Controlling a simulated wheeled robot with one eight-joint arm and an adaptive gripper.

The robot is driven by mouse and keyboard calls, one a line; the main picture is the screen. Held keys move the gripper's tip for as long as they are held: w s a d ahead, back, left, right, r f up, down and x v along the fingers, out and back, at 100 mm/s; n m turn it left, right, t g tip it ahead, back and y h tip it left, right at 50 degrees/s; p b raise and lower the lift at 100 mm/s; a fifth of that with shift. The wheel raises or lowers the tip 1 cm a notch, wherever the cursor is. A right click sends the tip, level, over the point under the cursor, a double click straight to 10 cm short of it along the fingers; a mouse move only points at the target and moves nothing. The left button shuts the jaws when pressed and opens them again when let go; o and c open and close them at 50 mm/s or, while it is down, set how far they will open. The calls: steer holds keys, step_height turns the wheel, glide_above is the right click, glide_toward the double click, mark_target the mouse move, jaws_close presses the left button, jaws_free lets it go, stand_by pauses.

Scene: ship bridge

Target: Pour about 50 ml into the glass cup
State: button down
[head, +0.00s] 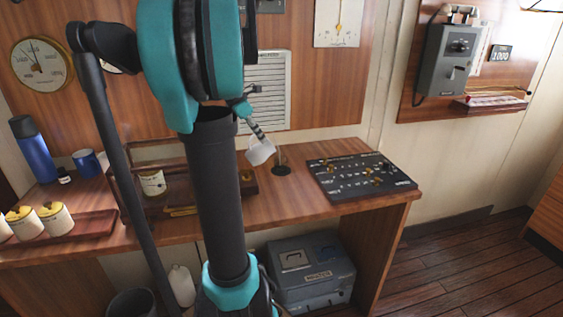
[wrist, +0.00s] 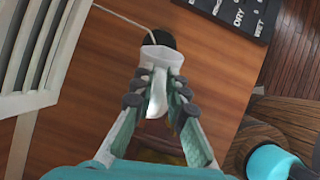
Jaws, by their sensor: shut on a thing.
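My gripper (head: 257,134) is shut on a small white pouring vessel (head: 261,152). The vessel is tilted and held above the wooden desk. In the wrist view the fingers (wrist: 158,92) close on the white handle of the vessel (wrist: 160,55), whose body lies beyond the fingertips. In the wrist view this dark round thing (wrist: 161,38) is partly hidden behind the vessel. I cannot make out a glass cup or the vessel's contents.
A black labelled board (head: 361,175) lies on the desk at right. A wooden rack holds a white canister (head: 152,183). A blue flask (head: 33,150), a blue mug (head: 87,163) and a tray (head: 94,224) of lidded canisters stand left. Bare desk (head: 262,215) lies in front.

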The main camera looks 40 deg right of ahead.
steer(key=shift+s+d+f+t+y+p, duration=0.15)
steer(key=shift+d+f+y+p, duration=0.05)
steer(key=shift+d+y+p, duration=0.25)
steer(key=shift+s+d+f+t+y+p, duration=0.1)
steer(key=shift+d+f+t+y+p, duration=0.15)
steer(key=shift+y+p, duration=0.2)
stand_by(1.3)
